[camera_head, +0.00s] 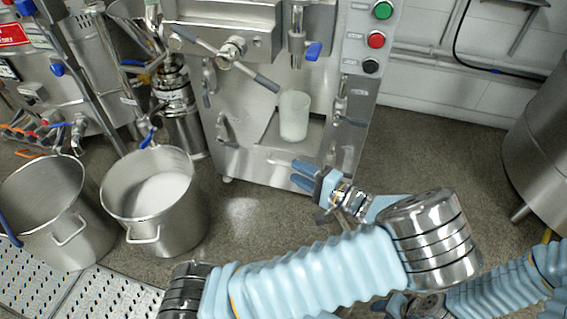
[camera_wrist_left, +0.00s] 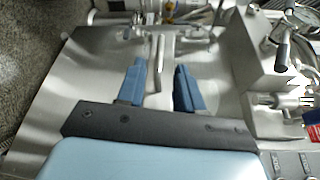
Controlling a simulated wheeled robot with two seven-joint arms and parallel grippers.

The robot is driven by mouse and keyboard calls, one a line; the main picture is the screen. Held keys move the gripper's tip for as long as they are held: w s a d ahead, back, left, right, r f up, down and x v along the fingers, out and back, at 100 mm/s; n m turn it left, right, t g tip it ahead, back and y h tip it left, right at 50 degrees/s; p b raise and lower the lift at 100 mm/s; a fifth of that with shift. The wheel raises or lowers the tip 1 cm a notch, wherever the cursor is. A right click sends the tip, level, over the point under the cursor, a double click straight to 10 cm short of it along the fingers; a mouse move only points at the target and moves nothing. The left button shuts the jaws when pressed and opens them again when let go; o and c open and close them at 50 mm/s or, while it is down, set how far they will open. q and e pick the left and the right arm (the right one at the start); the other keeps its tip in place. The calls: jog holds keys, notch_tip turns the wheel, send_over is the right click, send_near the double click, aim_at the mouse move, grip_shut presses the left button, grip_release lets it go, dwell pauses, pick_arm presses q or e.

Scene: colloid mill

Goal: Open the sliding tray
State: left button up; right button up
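The steel machine front (camera_head: 240,140) has a recess low on its face, where a translucent white cup (camera_head: 293,115) stands on a flat metal surface. I cannot tell for sure which part is the sliding tray. My left gripper (camera_head: 298,173) is in front of the machine's lower right part, with its blue fingers apart. In the left wrist view a thin metal bar (camera_wrist_left: 158,55) shows between the fingers; I cannot tell whether they touch it. My right gripper (camera_head: 400,304) is partly visible at the bottom edge, and its fingers are unclear.
Two steel pots stand on the left, one empty (camera_head: 75,240) and one with white contents (camera_head: 160,190). Green, red and black buttons (camera_head: 376,40) sit on the machine's right panel. A steel vessel (camera_head: 540,150) stands at the right. The floor (camera_head: 430,140) between is clear.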

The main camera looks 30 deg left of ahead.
aim_at(286, 166)
pick_arm(q)
jog(key=a, duration=0.4)
jog(key=w+a, duration=0.1)
jog(key=a, duration=0.1)
jog(key=shift+f, duration=0.3)
grip_shut()
